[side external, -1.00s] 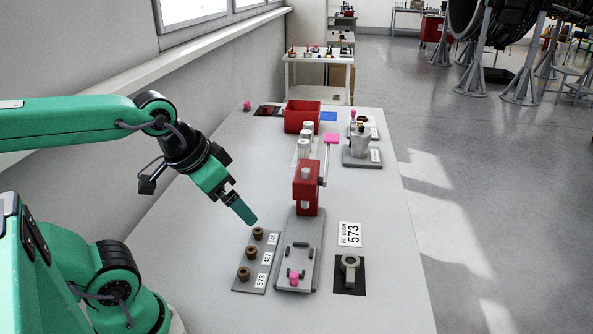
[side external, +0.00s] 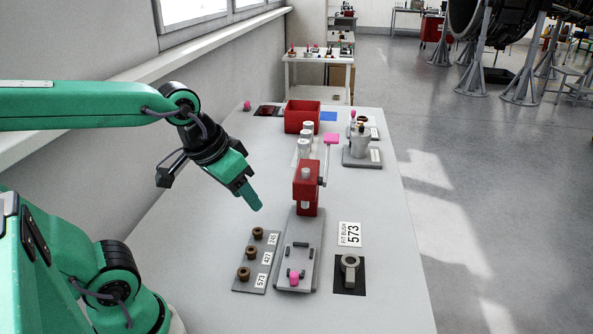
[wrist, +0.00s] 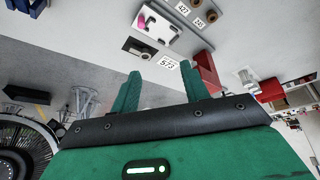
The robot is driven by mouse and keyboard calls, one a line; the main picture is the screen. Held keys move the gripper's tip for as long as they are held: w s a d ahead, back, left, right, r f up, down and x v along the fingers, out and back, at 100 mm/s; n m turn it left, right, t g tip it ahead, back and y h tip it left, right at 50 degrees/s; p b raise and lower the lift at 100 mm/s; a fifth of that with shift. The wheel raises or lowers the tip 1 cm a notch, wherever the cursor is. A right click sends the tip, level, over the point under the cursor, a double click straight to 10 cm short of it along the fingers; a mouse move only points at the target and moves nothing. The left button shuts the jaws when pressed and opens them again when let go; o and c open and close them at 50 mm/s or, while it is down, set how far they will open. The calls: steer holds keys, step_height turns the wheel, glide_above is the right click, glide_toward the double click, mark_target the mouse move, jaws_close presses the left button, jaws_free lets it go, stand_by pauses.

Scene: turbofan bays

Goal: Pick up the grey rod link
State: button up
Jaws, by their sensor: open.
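The grey rod link (side external: 349,266) lies on a black pad (side external: 342,288) at the front right of the bench. In the wrist view the rod link (wrist: 143,54) shows small, beyond my fingertips. My gripper (side external: 256,206) is above the bench, to the left of the red press and well apart from the rod link. In the wrist view my gripper's two green fingers (wrist: 160,72) are spread with nothing between them.
A grey fixture (side external: 297,267) with a pink knob stands left of the pad, below the red press (side external: 307,187). A plate (side external: 246,286) with brown bushings lies further left. A "FIT BUSH 573" card (side external: 349,234) lies behind the pad. A red bin (side external: 301,117) stands further back.

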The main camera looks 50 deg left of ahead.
steer(key=w+d+f+n+g, duration=0.1)
steer(key=w+d+f+n, duration=0.1)
steer(key=w, duration=0.5)
steer(key=n+g, duration=0.4)
steer(key=n, duration=0.2)
glide_toward(350, 268)
steer(key=shift+s+a+f, duration=0.15)
steer(key=shift+s+f, duration=0.05)
steer(key=shift+s, duration=0.1)
steer(key=shift+w+f, duration=0.2)
steer(key=shift+f, duration=1.5)
steer(key=shift+f, duration=0.1)
steer(key=shift+w+d+f, duration=0.1)
steer(key=shift+d+f, duration=0.05)
steer(key=shift+f, duration=1.1)
steer(key=shift+d+f, duration=0.1)
steer(key=shift+f, duration=1.15)
